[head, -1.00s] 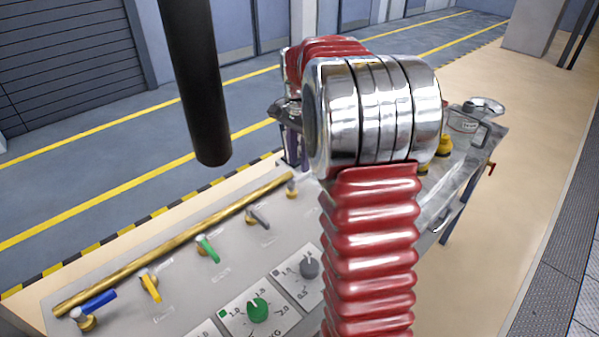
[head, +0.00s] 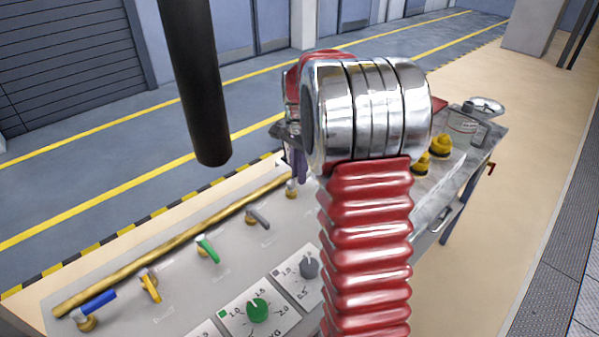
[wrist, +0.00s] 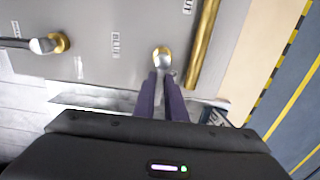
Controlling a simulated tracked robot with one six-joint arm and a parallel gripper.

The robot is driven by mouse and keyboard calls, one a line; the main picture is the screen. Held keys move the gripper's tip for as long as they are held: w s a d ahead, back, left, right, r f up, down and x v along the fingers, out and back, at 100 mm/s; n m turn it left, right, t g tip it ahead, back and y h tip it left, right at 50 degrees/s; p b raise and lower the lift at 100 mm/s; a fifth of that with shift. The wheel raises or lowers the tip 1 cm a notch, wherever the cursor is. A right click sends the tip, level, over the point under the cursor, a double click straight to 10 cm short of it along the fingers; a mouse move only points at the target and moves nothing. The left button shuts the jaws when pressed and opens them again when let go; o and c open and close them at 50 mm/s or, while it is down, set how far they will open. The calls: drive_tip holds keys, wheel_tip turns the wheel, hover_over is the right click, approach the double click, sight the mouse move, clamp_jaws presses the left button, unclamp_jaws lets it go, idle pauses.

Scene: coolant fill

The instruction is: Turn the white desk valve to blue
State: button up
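The white valve (head: 291,188) stands at the far end of the row of desk valves, on a brass base, partly hidden behind my gripper in the head view. In the wrist view the white valve (wrist: 163,54) shows its brass base, with a pale handle pointing down toward my gripper (wrist: 161,76). The two purple fingers lie close together, with their tips at the handle, one on each side. I cannot tell whether they touch or clamp it. In the head view my gripper (head: 298,172) is mostly hidden behind my wrist.
The grey valve (head: 258,218) is the nearest neighbour, followed by the green (head: 207,249), yellow (head: 150,286) and blue (head: 97,304) valves. A brass pipe (head: 180,243) runs along the desk's far edge, close beside the white valve. Small labels (wrist: 116,45) mark the panel.

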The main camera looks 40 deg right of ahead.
clamp_jaws()
